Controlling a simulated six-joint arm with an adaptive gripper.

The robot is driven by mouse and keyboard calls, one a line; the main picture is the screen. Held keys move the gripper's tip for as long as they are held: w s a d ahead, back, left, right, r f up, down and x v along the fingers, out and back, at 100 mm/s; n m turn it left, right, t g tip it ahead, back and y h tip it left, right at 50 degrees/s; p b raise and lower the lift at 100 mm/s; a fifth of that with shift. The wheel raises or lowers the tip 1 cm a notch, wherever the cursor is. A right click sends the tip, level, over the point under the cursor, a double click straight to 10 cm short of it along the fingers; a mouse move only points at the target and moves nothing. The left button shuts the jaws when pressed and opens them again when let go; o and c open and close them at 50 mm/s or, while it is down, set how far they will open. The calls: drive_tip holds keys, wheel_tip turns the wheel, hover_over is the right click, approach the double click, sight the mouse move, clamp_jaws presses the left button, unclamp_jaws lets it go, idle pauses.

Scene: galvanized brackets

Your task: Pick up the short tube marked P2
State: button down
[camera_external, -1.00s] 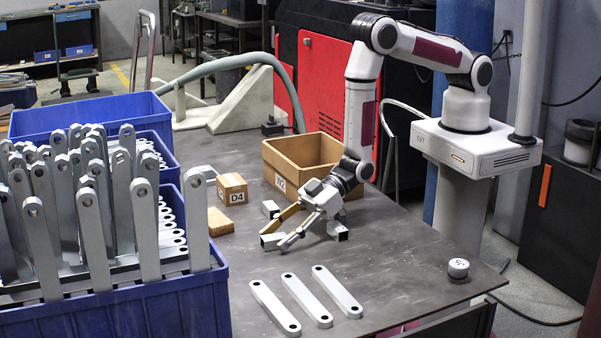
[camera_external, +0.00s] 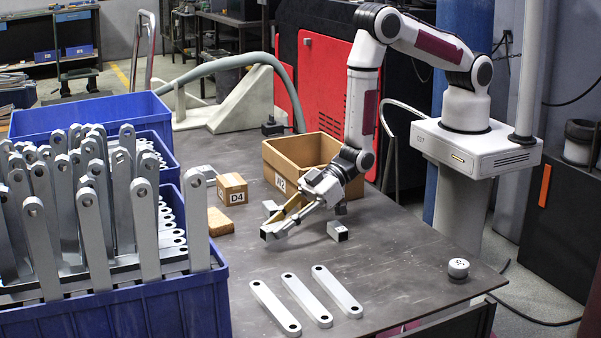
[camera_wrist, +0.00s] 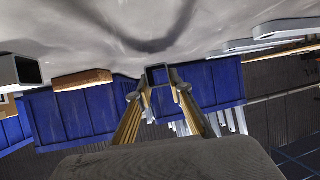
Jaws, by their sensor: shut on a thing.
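My gripper (camera_external: 284,222) is above the table near its middle, in front of the cardboard box. It is shut on a short square metal tube (camera_external: 270,232), whose dark open end faces left in the external view. In the wrist view the tube (camera_wrist: 158,75) sits between the two fingertips. I cannot read a P2 mark on it. Another short tube (camera_external: 338,231) lies on the table just right of the gripper. One more (camera_external: 270,206) lies behind the fingers, partly hidden, and a further piece shows behind the wrist.
An open cardboard box (camera_external: 272,158) stands behind the gripper. A small box marked D4 (camera_external: 232,189) and a brown block (camera_external: 220,222) are to the left. Blue crates (camera_external: 160,310) of brackets fill the left side. Three flat brackets (camera_external: 306,300) lie in front. A white round object (camera_external: 458,268) is near the right edge.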

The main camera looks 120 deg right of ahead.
sight(279, 224)
drive_tip(key=shift+r, duration=3.65)
